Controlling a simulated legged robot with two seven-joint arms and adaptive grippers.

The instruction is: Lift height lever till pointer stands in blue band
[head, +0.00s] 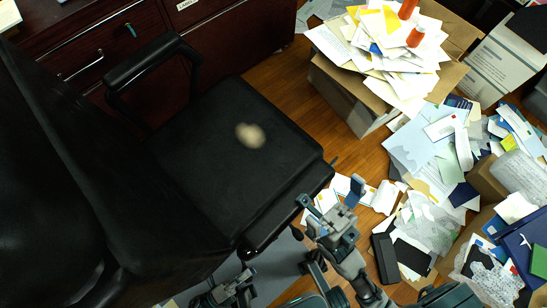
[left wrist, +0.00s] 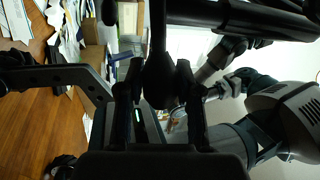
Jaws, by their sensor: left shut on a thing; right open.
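A black office chair (head: 215,165) fills the left and middle of the head view. My left gripper (head: 232,288) is low beside and below the seat's front edge; what it holds is hidden there. In the left wrist view its two dark fingers (left wrist: 159,95) are shut on a black lever (left wrist: 159,72) with a rounded, paddle-like end, which I take for the height lever. My right gripper (head: 332,196) is open and empty, just right of the seat's front corner. I cannot make out a pointer or a blue band in either view.
A pale worn patch (head: 250,135) marks the seat. A cardboard box (head: 350,98) heaped with papers stands at the upper right. Loose papers (head: 435,150) and boxes crowd the right floor. Dark wooden drawers (head: 215,50) stand behind the chair. A strip of wooden floor (head: 292,92) is clear.

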